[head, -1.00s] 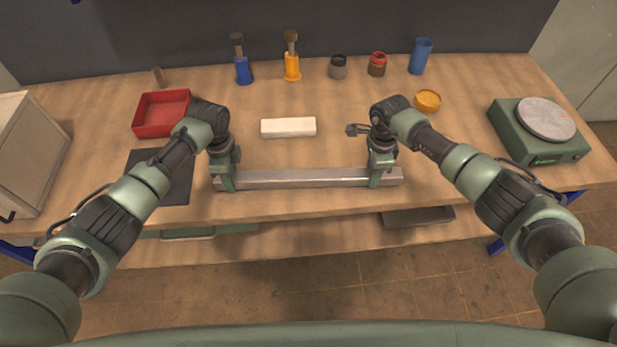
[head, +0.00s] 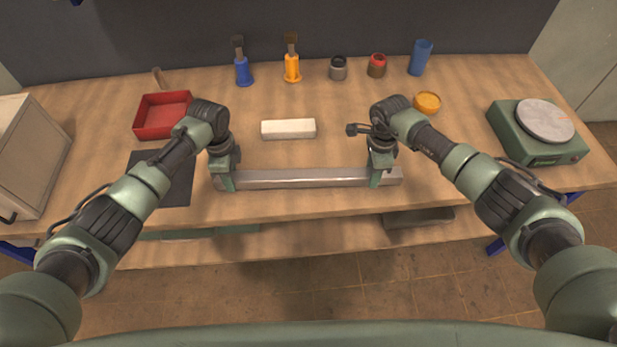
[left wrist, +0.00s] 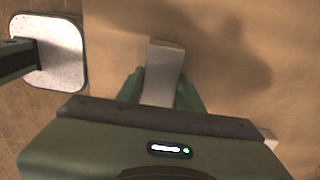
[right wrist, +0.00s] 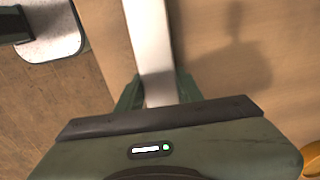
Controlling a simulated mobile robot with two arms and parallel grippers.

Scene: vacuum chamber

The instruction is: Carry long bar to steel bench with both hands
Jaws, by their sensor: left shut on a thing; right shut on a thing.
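The long bar (head: 300,179) is a straight grey metal bar lying crosswise near the front edge of a wooden-topped table. My left gripper (head: 225,180) is shut on the bar near its left end. My right gripper (head: 381,177) is shut on it near its right end. The bar also shows between the fingers in the left wrist view (left wrist: 163,72) and in the right wrist view (right wrist: 150,45). I cannot tell whether the bar touches the tabletop. No steel bench can be made out for certain.
On the wooden table (head: 320,208) are a red tray (head: 162,118), a dark mat (head: 178,188), a white block (head: 288,128), a yellow dish (head: 427,102) and a green scale (head: 538,150). Brushes and pots stand along the back. A beige box (head: 30,160) is at left.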

